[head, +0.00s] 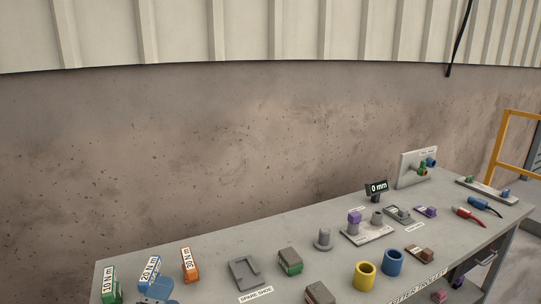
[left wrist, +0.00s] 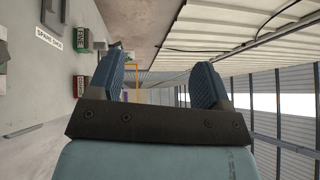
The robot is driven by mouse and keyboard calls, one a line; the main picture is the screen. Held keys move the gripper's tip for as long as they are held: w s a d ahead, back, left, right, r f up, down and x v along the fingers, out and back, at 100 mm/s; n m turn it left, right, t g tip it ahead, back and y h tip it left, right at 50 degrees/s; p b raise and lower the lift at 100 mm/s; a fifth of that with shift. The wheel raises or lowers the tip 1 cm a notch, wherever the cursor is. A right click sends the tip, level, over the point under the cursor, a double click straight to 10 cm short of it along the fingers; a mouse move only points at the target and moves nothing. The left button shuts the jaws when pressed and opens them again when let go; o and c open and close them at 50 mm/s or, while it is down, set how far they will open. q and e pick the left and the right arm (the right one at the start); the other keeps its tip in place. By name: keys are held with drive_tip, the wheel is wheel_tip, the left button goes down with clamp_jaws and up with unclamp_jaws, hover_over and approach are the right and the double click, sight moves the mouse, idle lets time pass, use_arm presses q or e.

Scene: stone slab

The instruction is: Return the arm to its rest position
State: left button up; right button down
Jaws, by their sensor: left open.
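My left gripper (left wrist: 158,72) shows in the left wrist view with its two blue ribbed fingers spread apart. Nothing is held between them. The view past the fingers is turned on its side, with the grey workbench at the left and the wall and roof sheeting beyond. In the head view, a light blue shape (head: 158,290) at the bottom edge may be part of my arm, but I cannot tell. My right gripper is in neither view.
The grey bench (head: 215,272) carries green, blue and orange torque blocks (head: 189,264), a grey spare shoe (head: 245,272), yellow (head: 365,276) and blue (head: 392,262) rings, and a 0 mm display (head: 376,188). A concrete wall (head: 180,150) runs behind it. An orange rail (head: 500,150) stands right.

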use_arm(q)
drive_tip(key=s+a+f+n+g+y, duration=0.4)
drive_tip(key=s+a+f+n+g, duration=0.25)
drive_tip(key=s+f+n, duration=0.4)
drive_tip(key=s+f+n+g+h, duration=0.1)
drive_tip(key=s+f+n+g, duration=0.3)
drive_tip(key=s, duration=0.3)
drive_tip(key=s+f+n+g, duration=0.3)
drive_tip(key=s+n+g, duration=0.1)
drive_tip(key=s+g, duration=0.15)
drive_tip(key=w+d+f+t+h+p, duration=0.3)
drive_tip(key=w+d+f+t+p, duration=0.1)
drive_tip(key=p, duration=0.5)
drive_tip(key=shift+w+d+m+t, duration=0.5)
drive_tip(key=shift+d+t, duration=0.75)
drive_tip(key=shift+t, duration=0.55)
